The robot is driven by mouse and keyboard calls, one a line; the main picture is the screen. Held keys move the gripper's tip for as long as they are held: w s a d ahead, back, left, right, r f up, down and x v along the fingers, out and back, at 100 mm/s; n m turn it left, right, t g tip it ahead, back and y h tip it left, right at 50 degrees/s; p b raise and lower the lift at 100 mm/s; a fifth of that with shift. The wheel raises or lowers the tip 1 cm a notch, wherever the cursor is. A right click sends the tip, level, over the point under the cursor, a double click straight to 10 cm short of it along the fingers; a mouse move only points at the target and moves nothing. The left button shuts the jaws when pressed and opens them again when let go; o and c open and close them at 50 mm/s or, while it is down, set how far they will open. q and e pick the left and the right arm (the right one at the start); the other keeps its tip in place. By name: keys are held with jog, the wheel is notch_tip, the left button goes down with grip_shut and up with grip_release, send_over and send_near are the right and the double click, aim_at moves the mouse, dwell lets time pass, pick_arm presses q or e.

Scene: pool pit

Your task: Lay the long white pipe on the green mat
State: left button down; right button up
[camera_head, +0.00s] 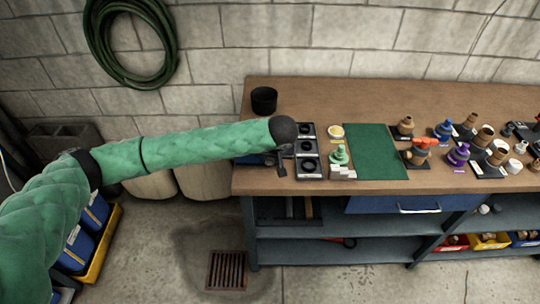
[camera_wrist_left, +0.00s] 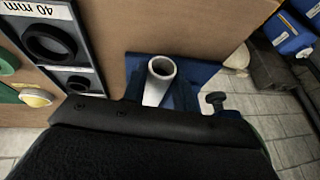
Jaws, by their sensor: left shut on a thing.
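The green mat (camera_head: 372,152) lies flat and bare on the wooden bench. My left gripper (camera_head: 282,168) is at the bench's left end, left of the mat and beside the black ring tray; in the head view my arm hides what it holds. In the left wrist view the white pipe (camera_wrist_left: 153,92) shows its open round end just past the black gripper body, in front of a blue fixture (camera_wrist_left: 196,78). My left gripper is shut on the white pipe. The pipe's lower part is hidden, so I cannot tell whether it touches the fixture. My right gripper is out of view.
The black ring tray (camera_head: 309,168) stands between my left gripper and the mat, with a green fitting (camera_head: 339,155) and a yellow-topped tub (camera_head: 335,132) beside it. A black cup (camera_head: 264,100) stands behind. Several fittings crowd the bench right of the mat.

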pick_arm(q)
jog(key=shift+f, duration=0.25)
jog(key=c, duration=1.1)
grip_release()
